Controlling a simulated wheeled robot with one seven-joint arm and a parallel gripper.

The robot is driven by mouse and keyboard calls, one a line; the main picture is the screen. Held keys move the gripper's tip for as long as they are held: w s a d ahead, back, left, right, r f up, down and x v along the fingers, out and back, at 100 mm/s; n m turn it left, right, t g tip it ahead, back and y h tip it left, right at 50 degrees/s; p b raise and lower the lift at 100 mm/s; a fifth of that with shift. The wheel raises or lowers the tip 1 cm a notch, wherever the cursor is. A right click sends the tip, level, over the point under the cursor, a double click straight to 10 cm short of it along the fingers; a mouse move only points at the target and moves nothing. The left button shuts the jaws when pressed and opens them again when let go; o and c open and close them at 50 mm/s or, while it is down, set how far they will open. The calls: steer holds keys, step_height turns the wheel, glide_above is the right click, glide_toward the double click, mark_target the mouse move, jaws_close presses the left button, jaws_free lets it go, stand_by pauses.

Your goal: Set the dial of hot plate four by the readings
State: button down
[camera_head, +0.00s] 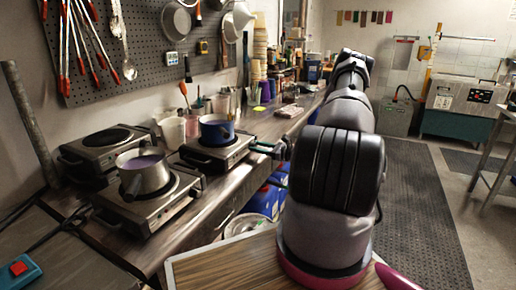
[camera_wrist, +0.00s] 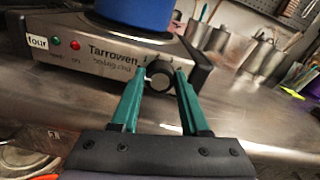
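Hot plate four (camera_wrist: 105,62) is a steel plate with a "four" label and red and green lamps on its front. A blue pot (camera_wrist: 137,12) stands on it. Its round dark dial (camera_wrist: 159,76) sits between the two teal fingers of my gripper (camera_wrist: 161,74). The fingers are apart, one on each side of the dial; I cannot tell whether they touch it. The dial's mark and scale are not legible. In the head view the same plate (camera_head: 228,152) carries the blue pot (camera_head: 217,135) with purple liquid. A white meter (camera_head: 172,58) and a yellow meter (camera_head: 202,47) hang behind; their readings are too small to read.
A second hot plate (camera_head: 150,205) holds a steel pot (camera_head: 143,172) of purple liquid. A third hot plate (camera_head: 103,145) stands empty behind it. Cups and jars line the bench's back. Blue containers (camera_head: 265,200) stand under the bench. The floor mat (camera_head: 420,210) at right is clear.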

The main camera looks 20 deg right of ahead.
steer(key=shift+m, duration=0.4)
steer(key=m, duration=0.4)
steer(key=shift+d+m, duration=0.1)
steer(key=shift+m, duration=0.3)
steer(key=m, duration=0.5)
steer(key=shift+w+m, duration=0.1)
steer(key=shift+m, duration=0.2)
steer(key=m, duration=0.5)
steer(key=shift+d+f, duration=0.1)
steer(key=shift+f, duration=0.05)
steer(key=m, duration=0.5)
steer(key=shift+f, duration=0.1)
steer(key=shift+c, duration=2)
jaws_free()
